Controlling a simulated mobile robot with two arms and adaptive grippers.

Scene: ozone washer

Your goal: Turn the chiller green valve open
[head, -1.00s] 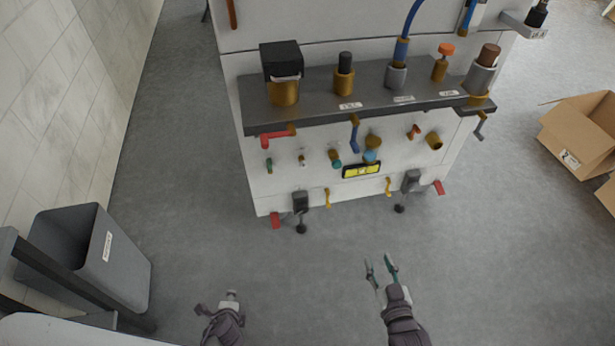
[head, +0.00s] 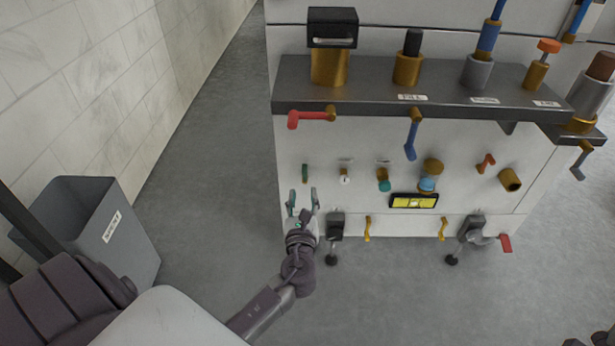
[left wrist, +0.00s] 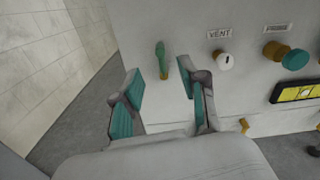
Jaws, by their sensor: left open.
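A small green lever handle (head: 305,173) stands upright on the white front panel, left of the white vent knob. It shows in the left wrist view (left wrist: 162,60) with no readable label of its own. My left gripper (head: 303,198) is open and empty, just below the green handle in the head view. In the left wrist view its two teal-padded fingers (left wrist: 160,84) point toward the panel, with the handle above and between the tips. I see no contact. A round teal knob (head: 383,183) sits further right. My right gripper is not in view.
A dark shelf (head: 445,105) with brass fittings overhangs the panel; a red lever (head: 308,118) hangs at its left. A white vent knob (head: 345,180) and a yellow display (head: 414,201) are to the right. A grey bin (head: 100,225) stands left. Floor between is clear.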

